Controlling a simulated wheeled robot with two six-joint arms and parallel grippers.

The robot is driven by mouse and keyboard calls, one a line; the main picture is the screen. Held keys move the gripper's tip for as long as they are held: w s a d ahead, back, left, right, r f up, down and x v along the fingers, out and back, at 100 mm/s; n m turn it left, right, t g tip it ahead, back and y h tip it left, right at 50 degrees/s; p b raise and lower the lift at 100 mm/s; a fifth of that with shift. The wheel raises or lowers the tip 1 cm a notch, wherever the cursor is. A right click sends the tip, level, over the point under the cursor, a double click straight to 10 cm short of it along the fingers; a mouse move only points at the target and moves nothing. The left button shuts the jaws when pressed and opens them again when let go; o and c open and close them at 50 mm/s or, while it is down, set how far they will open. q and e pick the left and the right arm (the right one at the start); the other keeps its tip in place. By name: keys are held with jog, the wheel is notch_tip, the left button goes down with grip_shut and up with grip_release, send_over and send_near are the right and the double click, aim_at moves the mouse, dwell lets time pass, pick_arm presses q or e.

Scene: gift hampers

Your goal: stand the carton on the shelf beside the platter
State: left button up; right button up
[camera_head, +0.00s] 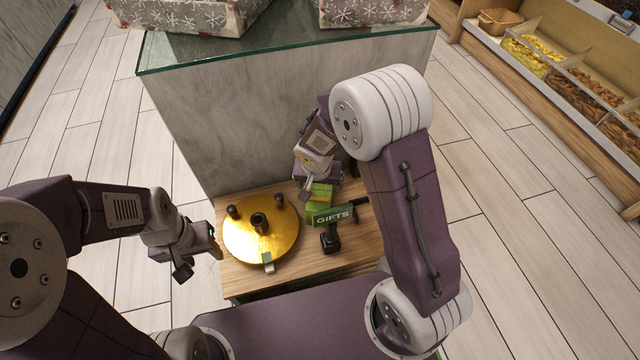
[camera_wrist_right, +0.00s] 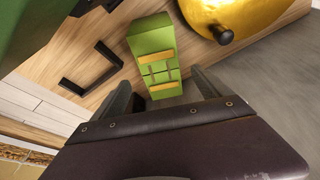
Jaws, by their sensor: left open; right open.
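The carton is a green box with yellow bands, and it shows in the right wrist view (camera_wrist_right: 152,40). In the head view the carton (camera_head: 320,193) is on the low wooden shelf (camera_head: 300,262), right of the gold platter (camera_head: 245,245), and partly hidden by my right gripper and a sign. The platter also shows in the right wrist view (camera_wrist_right: 250,14). My right gripper (camera_wrist_right: 160,92) is open, with its fingers on either side of the carton's near end; I cannot tell whether they touch it. My left gripper (camera_head: 214,242) is open and empty, left of the platter.
A green GIFTS sign (camera_head: 333,215) on a dark stand is in front of the carton. Dark knobs stand on the platter, and a small tag (camera_head: 268,262) is at its front edge. A glass-topped counter (camera_head: 290,48) with patterned boxes rises behind. Food bins (camera_head: 575,85) are at far right.

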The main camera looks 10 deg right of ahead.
pick_arm(q)
notch_tip(320, 180, up, 3)
jog(key=shift+f+p, duration=0.2)
jog(key=shift+p, duration=0.55)
pick_arm(e)
jog(key=v, duration=0.5)
